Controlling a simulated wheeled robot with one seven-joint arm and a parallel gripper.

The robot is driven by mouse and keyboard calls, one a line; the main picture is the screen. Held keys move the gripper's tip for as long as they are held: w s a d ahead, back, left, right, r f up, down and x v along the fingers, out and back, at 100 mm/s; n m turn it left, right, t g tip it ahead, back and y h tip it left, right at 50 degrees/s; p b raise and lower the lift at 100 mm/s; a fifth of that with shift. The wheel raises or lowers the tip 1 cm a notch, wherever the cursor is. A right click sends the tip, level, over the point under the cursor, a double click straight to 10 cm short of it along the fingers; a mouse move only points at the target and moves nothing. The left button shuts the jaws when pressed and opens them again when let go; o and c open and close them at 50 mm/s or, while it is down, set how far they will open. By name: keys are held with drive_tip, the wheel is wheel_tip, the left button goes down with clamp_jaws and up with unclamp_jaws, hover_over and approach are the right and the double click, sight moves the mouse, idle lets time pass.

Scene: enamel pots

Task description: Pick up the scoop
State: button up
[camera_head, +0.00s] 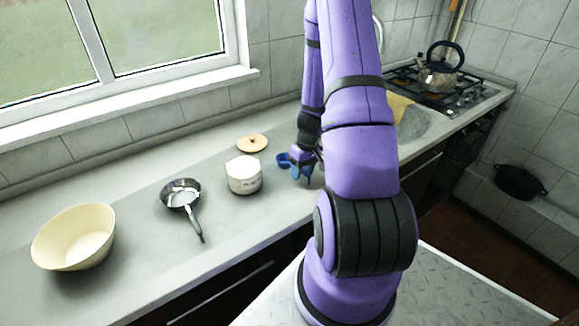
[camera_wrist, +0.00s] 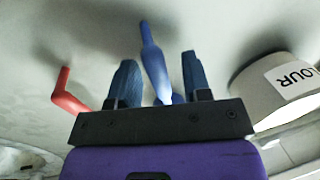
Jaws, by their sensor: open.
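The blue scoop (camera_head: 283,160) is on the grey counter, just right of the white canister, partly hidden by my gripper (camera_head: 303,167). In the wrist view, the scoop's blue handle (camera_wrist: 152,55) lies between the two fingers of my gripper (camera_wrist: 160,70), with a gap visible on each side. The fingers are open and do not appear closed on it. The scoop's lower part is hidden behind the gripper body, and whether it touches a finger I cannot tell.
The white canister (camera_head: 243,177), lettered in the wrist view (camera_wrist: 285,85), stands close to the gripper's side. A wooden lid (camera_head: 252,143), a small pan (camera_head: 181,193) and a cream bowl (camera_head: 75,238) sit leftward. A red bent object (camera_wrist: 66,95) lies near the fingers. A kettle (camera_head: 440,68) stands on the stove.

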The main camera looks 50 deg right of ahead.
clamp_jaws()
drive_tip(key=shift+r, duration=0.15)
